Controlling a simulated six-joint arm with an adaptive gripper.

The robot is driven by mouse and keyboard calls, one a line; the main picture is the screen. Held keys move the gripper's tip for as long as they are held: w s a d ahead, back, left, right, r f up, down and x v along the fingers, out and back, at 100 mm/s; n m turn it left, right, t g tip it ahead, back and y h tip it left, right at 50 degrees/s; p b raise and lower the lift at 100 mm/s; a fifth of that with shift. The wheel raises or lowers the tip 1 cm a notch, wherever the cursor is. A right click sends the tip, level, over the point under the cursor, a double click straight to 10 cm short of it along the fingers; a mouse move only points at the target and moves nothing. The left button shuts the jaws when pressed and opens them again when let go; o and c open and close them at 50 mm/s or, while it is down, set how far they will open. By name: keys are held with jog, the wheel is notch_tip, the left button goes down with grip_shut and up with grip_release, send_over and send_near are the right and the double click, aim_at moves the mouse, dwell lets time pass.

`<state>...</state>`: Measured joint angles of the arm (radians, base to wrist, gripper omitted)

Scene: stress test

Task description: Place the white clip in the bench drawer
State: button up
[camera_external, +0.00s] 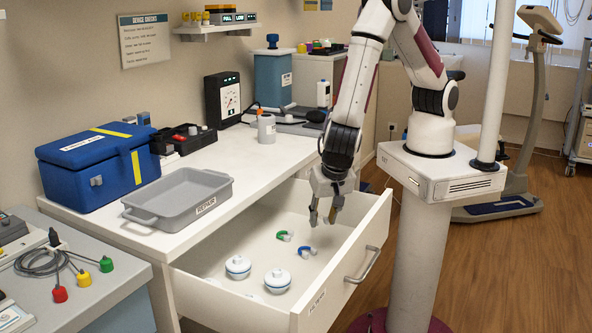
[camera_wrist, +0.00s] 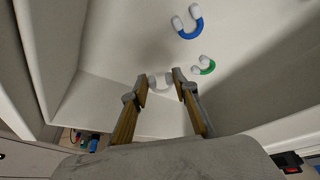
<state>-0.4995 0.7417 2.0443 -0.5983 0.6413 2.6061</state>
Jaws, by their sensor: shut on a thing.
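The bench drawer (camera_external: 372,228) is pulled open below the white bench. My gripper (camera_external: 323,216) points down over the far part of the drawer. In the wrist view my gripper (camera_wrist: 163,84) is shut on the white clip (camera_wrist: 160,82), a small U-shaped piece between the fingertips. I cannot make out the clip in the external view, nor exactly how high it is above the drawer floor. A green clip (camera_external: 285,236) and a blue clip (camera_external: 307,252) lie on the drawer floor. The wrist view also shows the blue clip (camera_wrist: 187,22) and the green clip (camera_wrist: 204,66).
A grey tray (camera_external: 180,196) and a blue box (camera_external: 97,165) are on the bench. Bare drawer floor surrounds the clips.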

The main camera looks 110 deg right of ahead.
jog(key=o, duration=0.7)
jog(key=shift+r, duration=0.15)
jog(key=shift+r, duration=0.4)
jog(key=v, duration=1.2)
jog(key=shift+r, duration=0.1)
jog(key=shift+d+r, duration=0.1)
